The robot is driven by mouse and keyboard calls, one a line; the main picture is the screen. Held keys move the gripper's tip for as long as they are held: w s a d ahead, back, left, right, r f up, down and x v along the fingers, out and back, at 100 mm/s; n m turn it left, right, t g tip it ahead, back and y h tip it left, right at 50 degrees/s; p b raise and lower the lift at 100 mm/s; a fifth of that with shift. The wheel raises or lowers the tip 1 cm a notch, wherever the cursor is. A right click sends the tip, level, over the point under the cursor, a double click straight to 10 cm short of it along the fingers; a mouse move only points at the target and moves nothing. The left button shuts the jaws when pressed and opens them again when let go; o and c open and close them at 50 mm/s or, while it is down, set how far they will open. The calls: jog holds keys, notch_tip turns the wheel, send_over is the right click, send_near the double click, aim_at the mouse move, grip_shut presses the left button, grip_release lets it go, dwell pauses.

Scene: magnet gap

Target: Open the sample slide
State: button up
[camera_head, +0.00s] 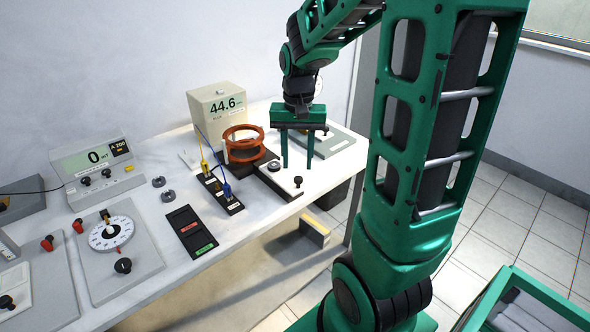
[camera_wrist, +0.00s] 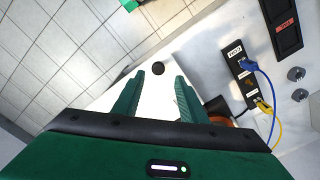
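What looks like the sample slide is a white plate (camera_head: 286,179) with a small black knob (camera_head: 298,181), beside the orange coil near the table's front edge. In the wrist view the knob (camera_wrist: 158,68) shows just beyond and between my fingertips, over the white plate (camera_wrist: 152,92). My gripper (camera_head: 297,167) points down with its two green fingers apart and nothing between them. It is above the slide, behind the knob in the head view. The fingers (camera_wrist: 158,85) appear clear of the knob in the wrist view. The far end of the slide is partly hidden by my gripper.
A terminal block (camera_head: 222,193) with blue and yellow cables lies left of the slide. A grey flat box (camera_head: 335,143) is at right.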

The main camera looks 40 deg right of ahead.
notch_tip(320, 180, up, 6)
dwell(0.7)
jog(key=s+f+n, duration=0.1)
jog(key=s+f, duration=0.1)
jog(key=s, duration=0.8)
jog(key=s+a+f+n, duration=0.1)
jog(key=s, duration=0.8)
jog(key=shift+s+a+f, duration=0.15)
jog(key=shift+s+f, duration=0.2)
jog(key=shift+f, duration=0.05)
jog(key=shift+w+f, duration=0.25)
jog(key=shift+w, duration=0.4)
